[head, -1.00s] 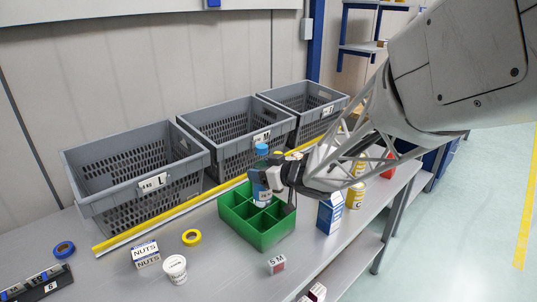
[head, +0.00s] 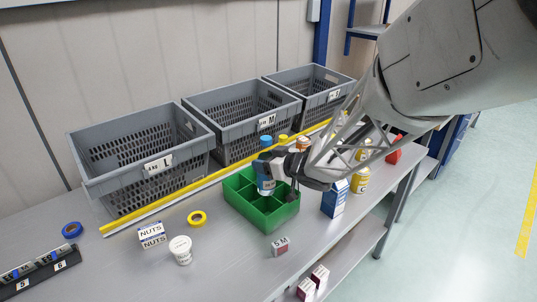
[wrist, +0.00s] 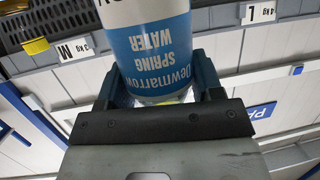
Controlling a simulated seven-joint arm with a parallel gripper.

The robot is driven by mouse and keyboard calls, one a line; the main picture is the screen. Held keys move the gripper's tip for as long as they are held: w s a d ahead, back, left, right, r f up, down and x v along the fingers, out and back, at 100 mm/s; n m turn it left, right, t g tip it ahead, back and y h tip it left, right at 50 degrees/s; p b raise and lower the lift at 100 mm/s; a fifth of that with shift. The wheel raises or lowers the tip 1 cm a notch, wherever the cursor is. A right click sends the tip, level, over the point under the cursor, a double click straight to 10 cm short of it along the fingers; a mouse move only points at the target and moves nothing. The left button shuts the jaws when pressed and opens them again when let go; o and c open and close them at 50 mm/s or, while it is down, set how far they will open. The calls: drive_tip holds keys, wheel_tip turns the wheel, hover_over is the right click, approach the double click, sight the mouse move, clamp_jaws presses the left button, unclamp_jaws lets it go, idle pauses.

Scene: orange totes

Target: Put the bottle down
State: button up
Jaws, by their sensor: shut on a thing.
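The bottle (head: 265,180) has a blue cap and a blue and white label. It is upright in the head view, with its lower end at a back compartment of the green divided box (head: 250,214). I cannot tell whether its base touches the box floor. My gripper (head: 274,168) reaches in from the right and is shut on the bottle's side. In the wrist view the bottle (wrist: 155,45) sits between the two fingers of my gripper (wrist: 156,85), its "Dewmarrow Spring Water" label upside down. Its base is hidden there.
Grey totes labelled L (head: 140,185) and M (head: 245,140) stand behind a yellow strip (head: 180,198). A nuts box (head: 152,235), white tub (head: 181,250), yellow tape (head: 197,218) and small SM box (head: 280,246) lie around the green box. A blue carton (head: 335,198) stands to its right.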

drive_tip(key=shift+f, duration=0.1)
idle(0.3)
drive_tip(key=o, duration=1.2)
drive_tip(key=shift+f, duration=0.1)
drive_tip(key=shift+o, duration=0.2)
drive_tip(key=v, duration=1.2)
drive_tip(key=shift+d+r, duration=0.1)
drive_tip(key=shift+r, duration=0.15)
